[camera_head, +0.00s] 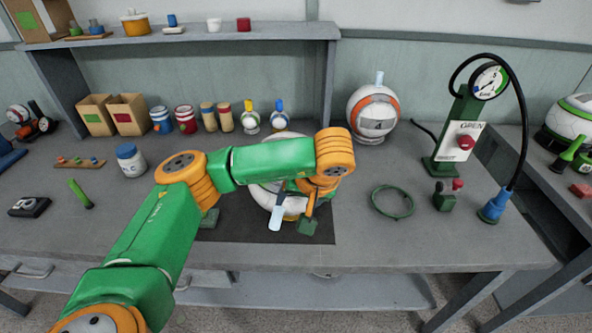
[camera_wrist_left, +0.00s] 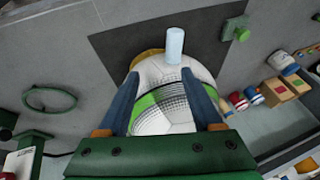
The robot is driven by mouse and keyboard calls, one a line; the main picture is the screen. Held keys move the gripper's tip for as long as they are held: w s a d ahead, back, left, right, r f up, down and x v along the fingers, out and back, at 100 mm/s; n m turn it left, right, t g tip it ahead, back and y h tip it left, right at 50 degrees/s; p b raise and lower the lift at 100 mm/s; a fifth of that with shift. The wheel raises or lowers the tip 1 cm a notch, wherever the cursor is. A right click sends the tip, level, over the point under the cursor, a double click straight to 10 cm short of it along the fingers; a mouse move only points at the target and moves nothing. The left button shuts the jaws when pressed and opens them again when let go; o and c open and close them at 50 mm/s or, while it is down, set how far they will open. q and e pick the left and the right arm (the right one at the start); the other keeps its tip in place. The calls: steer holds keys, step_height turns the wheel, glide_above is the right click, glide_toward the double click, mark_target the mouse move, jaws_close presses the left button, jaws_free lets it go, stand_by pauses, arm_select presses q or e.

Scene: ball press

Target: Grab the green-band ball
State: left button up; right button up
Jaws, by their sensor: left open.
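A white ball with a green band and a black net-like patch (camera_wrist_left: 172,98) sits on the dark mat (camera_wrist_left: 112,45). A pale blue peg (camera_wrist_left: 175,45) sticks out from it. In the head view, my left arm partly hides this ball (camera_head: 268,196) and its peg (camera_head: 276,217). My left gripper (camera_wrist_left: 162,82) is open above the ball. Its two blue-grey fingers lie on either side of the ball in the wrist view; I cannot tell whether they touch it. In the head view the left gripper (camera_head: 304,203) is small and partly hidden. My right gripper is not in view.
An orange-band ball (camera_head: 373,112) stands at the back. Another white ball with green (camera_head: 572,117) is on the right table. A green pump with gauge (camera_head: 458,137), a hose ring (camera_head: 392,201) and a blue nozzle (camera_head: 494,207) stand right. Jars, boxes and a shelf (camera_head: 190,45) line the back.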

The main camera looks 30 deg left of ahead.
arm_select(q)
steer(key=x, duration=0.6)
steer(key=shift+a+f, duration=0.25)
steer(key=shift+a, duration=0.1)
jaws_close()
stand_by(0.9)
